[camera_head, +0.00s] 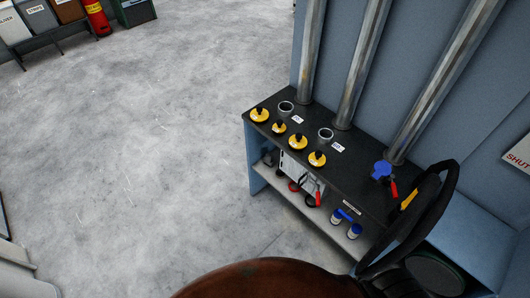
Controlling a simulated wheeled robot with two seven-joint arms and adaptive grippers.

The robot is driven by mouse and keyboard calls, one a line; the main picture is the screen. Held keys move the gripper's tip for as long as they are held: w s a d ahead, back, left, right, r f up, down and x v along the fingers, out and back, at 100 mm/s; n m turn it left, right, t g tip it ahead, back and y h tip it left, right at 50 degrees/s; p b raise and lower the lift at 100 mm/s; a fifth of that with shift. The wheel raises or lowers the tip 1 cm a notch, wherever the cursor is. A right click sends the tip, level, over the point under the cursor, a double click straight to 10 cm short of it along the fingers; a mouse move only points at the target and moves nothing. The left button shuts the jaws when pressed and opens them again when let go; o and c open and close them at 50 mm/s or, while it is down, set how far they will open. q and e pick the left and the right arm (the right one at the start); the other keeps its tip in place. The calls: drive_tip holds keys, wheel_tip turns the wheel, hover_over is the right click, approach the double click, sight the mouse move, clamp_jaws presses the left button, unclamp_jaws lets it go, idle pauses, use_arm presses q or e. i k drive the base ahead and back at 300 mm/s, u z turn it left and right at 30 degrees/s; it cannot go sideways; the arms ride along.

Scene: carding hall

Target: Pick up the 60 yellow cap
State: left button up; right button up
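Several yellow caps with black knobs sit in a slanting row on the dark top of a bench (350,185). From far left to near right they are a larger cap (259,116), a smaller cap (279,129), a third cap (298,143) and a fourth cap (317,160). Any size marking on them is too small to read, so I cannot tell which is the 60 cap. Neither of my grippers is in view.
Two open pipe collars (286,107) (326,134) stand behind the caps, with metal pipes rising at the wall. A blue fitting (381,170) and black hose (451,190) are at right. The lower shelf (265,181) holds tools.

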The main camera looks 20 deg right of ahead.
sight(317, 159)
drive_tip(key=u, duration=0.4)
drive_tip(key=i, duration=1.6)
drive_tip(key=z, duration=0.2)
